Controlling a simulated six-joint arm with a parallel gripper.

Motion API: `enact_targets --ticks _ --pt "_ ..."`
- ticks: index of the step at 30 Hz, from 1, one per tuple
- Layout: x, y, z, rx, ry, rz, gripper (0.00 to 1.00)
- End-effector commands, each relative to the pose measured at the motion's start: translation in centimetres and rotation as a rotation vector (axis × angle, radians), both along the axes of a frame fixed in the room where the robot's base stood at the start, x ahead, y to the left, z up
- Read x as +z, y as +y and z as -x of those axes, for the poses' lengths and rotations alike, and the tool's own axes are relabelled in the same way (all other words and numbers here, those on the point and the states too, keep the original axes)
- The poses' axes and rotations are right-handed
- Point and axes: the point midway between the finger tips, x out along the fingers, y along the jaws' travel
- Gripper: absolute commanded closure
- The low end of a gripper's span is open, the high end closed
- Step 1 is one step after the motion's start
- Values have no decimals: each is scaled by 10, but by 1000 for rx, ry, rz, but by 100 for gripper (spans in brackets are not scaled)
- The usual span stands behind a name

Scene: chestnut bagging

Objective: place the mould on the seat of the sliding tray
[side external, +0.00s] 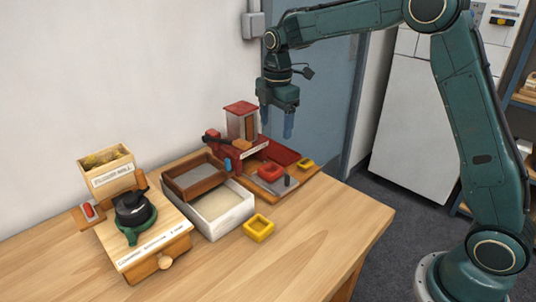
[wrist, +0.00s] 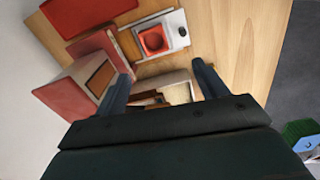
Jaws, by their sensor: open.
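A red square mould (side external: 268,171) with a round hollow rests on the grey sliding tray (side external: 273,185) of the red-and-wood press, at its front. In the wrist view the same red mould (wrist: 153,40) lies on the pale tray (wrist: 171,21), beside a dark knob (wrist: 182,31). A yellow square mould (side external: 258,228) lies on the table in front of the white bin. A smaller-looking yellow piece (side external: 305,163) is at the press's right end. My gripper (side external: 277,120) is open and empty, high above the press; its spread fingers also show in the wrist view (wrist: 160,75).
The press's red-topped tower (side external: 241,106) stands just below and left of my gripper. A white bin (side external: 222,217), a brown wooden tray (side external: 194,178), and a wooden station with a black-and-green device (side external: 134,212) stand to the left. The table's front right is clear.

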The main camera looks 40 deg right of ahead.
Motion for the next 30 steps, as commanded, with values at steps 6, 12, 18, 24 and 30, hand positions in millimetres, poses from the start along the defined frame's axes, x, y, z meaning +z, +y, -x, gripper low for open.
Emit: enact_targets --ticks 6,12,18,24,30 --pt "40 4 40 -188 -64 -10 28" --pt "70 7 84 -385 -126 -34 28" --pt "90 10 131 -580 -184 -71 28" --pt "101 13 179 -774 -239 -121 28" --pt "102 15 227 -965 -290 -182 28"
